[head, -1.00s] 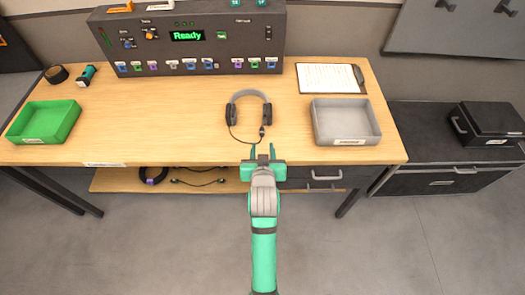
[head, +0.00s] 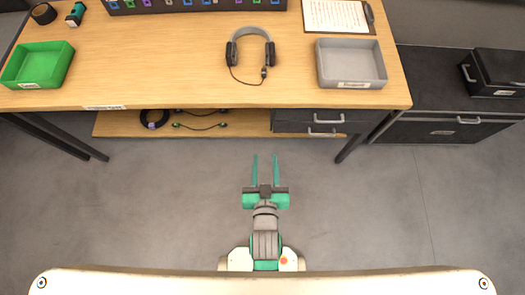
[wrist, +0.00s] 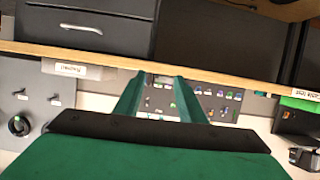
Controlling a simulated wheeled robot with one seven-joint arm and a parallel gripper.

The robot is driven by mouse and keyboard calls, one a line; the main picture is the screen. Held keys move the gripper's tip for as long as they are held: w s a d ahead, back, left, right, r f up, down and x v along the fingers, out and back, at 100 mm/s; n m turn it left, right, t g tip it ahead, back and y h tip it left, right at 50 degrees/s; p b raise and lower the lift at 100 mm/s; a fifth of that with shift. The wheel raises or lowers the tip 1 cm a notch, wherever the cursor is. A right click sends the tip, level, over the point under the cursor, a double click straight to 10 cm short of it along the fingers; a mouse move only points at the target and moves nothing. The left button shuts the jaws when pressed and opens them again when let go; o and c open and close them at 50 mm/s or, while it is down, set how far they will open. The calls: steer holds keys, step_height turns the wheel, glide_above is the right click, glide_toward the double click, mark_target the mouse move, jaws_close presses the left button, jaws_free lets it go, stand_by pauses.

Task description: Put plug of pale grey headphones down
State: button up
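The pale grey headphones (head: 250,42) lie on the wooden table, left of the grey tray. Their cable runs from the left ear cup to the dark plug (head: 264,73), which rests on the tabletop near the right ear cup. My gripper (head: 265,157) is in front of the table, over the floor, apart from the headphones and plug. Its two green fingers are spread with nothing between them. The wrist view also shows the open fingers (wrist: 158,98); the headphones are not visible there.
The wooden table (head: 160,75) holds a green tray (head: 39,84) at left and a grey tray (head: 351,83) at right. A clipboard (head: 338,16) lies behind the grey tray. Cables (head: 200,126) lie on the lower shelf beside drawers (head: 318,122). Floor before the table is clear.

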steer(key=s+r, duration=0.2)
steer(key=s, duration=0.5)
steer(key=s+r+t, duration=0.1)
steer(key=s+r, duration=0.2)
steer(key=s, duration=0.5)
steer(key=shift+s+a+r, duration=0.15)
steer(key=shift+s+a, duration=0.05)
steer(key=shift+a, duration=0.2)
steer(key=shift+w, duration=0.1)
